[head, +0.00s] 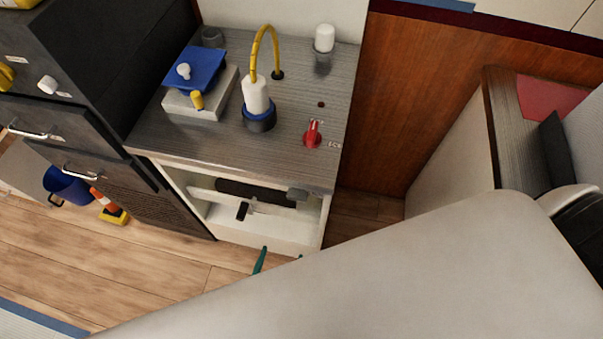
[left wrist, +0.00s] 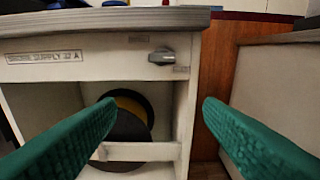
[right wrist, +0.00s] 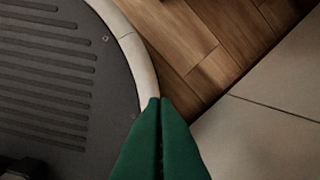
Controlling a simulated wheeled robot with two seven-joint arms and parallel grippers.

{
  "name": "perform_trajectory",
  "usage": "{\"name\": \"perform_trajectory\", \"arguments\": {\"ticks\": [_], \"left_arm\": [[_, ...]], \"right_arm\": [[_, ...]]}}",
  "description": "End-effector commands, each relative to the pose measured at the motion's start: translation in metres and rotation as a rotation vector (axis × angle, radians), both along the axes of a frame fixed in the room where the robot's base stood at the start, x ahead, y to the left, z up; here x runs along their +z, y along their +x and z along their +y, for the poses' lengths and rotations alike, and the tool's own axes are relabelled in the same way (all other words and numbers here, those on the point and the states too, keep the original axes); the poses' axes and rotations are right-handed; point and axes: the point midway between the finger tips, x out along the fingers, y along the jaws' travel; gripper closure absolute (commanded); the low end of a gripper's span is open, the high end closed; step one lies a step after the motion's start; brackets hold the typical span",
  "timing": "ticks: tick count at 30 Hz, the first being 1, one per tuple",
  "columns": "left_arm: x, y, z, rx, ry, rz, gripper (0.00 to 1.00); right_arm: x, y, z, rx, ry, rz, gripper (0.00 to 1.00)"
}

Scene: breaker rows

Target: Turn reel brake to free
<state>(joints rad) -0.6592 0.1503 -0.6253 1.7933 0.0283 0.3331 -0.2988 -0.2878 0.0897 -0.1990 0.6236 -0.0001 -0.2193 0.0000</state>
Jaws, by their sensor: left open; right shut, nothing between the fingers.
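A grey lever-like knob (left wrist: 162,56) sits on the right of the white cabinet's front panel (left wrist: 100,62), beside a small label too blurred to read; it also shows in the head view (head: 297,194). Its handle lies roughly sideways. Below the panel, in the open bay, is a round dark reel with a yellow inner part (left wrist: 132,104). My left gripper (left wrist: 157,106) is open and empty in front of the cabinet, its green fingers spread either side of the knob's line and apart from it; its tips show in the head view (head: 281,259). My right gripper (right wrist: 160,101) is shut and empty, away from the cabinet.
The countertop (head: 300,85) holds a red knob (head: 312,135), a white-and-blue plug with a yellow cable (head: 257,100) and a blue-lidded box (head: 195,75). A wooden panel (head: 400,80) stands to the right. My pale arm covers the lower right.

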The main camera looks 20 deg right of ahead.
Motion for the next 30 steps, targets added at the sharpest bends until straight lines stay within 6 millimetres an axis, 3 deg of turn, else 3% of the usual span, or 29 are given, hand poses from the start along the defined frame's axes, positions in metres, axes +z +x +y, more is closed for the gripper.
{"name": "perform_trajectory", "arguments": {"ticks": [1,5,13,21,30], "left_arm": [[0.014,-0.001,-0.002,0.002,-0.021,-0.024,0.38],[0.031,0.001,-0.006,0.006,-0.047,-0.057,0.38],[0.032,0.036,-0.029,0.008,-0.048,-0.061,0.38],[0.031,0.079,-0.058,0.007,-0.047,-0.057,0.38],[0.03,0.099,-0.071,0.006,-0.046,-0.055,0.38]], "right_arm": [[-0.001,-0.003,0.0,0.0,0.0,0.004,1.0],[0.0,-0.01,0.001,-0.001,0.001,0.013,1.0],[0.002,-0.019,0.015,-0.005,0.018,0.027,1.0],[0.005,-0.014,0.012,-0.003,0.014,0.02,1.0],[0.005,-0.012,0.007,-0.001,0.008,0.017,1.0]]}}
